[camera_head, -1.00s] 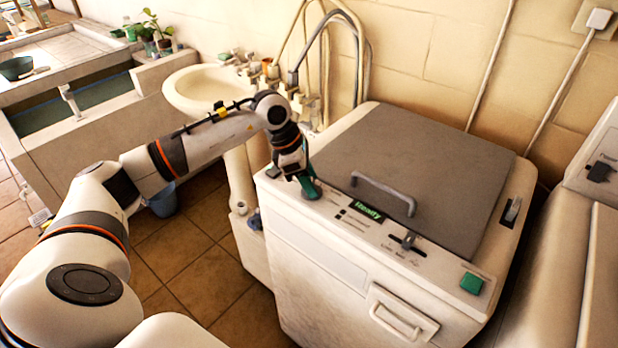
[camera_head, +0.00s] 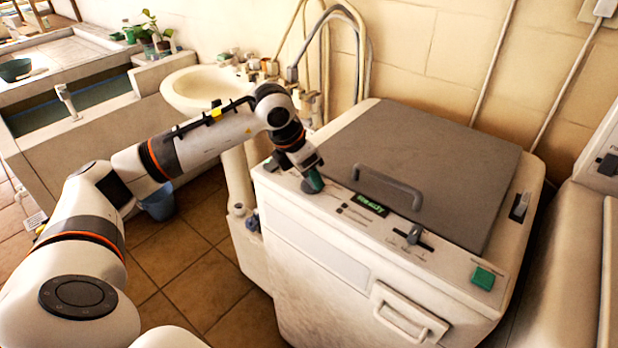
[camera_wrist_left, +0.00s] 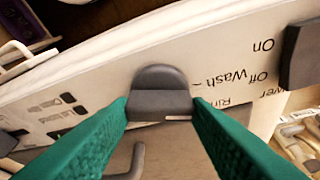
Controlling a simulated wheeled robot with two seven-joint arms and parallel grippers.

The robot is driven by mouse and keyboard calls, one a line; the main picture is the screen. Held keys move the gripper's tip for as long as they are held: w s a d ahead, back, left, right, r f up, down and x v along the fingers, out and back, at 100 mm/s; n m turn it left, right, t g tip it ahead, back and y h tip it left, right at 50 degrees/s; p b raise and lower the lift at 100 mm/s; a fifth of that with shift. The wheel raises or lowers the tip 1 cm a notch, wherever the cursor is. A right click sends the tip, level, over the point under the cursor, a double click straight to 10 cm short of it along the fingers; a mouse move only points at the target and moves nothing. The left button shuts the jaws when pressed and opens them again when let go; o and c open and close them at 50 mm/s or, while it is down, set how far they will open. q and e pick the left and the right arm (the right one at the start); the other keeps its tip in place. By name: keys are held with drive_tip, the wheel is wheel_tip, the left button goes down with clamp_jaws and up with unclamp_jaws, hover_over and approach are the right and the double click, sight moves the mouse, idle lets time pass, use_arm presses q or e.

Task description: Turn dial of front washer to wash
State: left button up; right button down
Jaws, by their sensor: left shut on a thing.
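The front washer (camera_head: 330,290) is a white top-loader with a grey lid (camera_head: 430,160). Its dial, a dark grey round knob with a raised bar (camera_wrist_left: 160,98), sits at the left end of the front panel. My left gripper (camera_head: 314,182) is shut on the dial, with a green fingertip on each side of the bar in the wrist view (camera_wrist_left: 160,108). The labels Wash, Off and Rinse appear upside down to the dial's right in that view, with Wash nearest. I cannot tell exactly where the dial points. My right gripper is not in view.
A lit green display (camera_head: 371,204), a slider switch (camera_head: 413,236) and a green button (camera_head: 483,278) lie along the panel. A grey handle (camera_head: 388,182) rises from the lid. A white basin (camera_head: 200,90) stands behind my left arm. Another appliance (camera_head: 570,240) is at the right.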

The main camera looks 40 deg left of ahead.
use_arm(q)
drive_tip(key=shift+n+y+b, duration=0.3)
drive_tip(key=shift+n+b, duration=0.15)
drive_tip(key=shift+n, duration=0.45)
drive_tip(key=shift+r, duration=0.1)
drive_tip(key=o, duration=1)
drive_tip(key=b+v, duration=0.1)
drive_tip(key=v, duration=0.5)
drive_tip(key=b+v, duration=0.1)
drive_tip(key=v, duration=0.5)
drive_tip(key=shift+s+d, duration=0.1)
drive_tip(key=shift+s, duration=0.1)
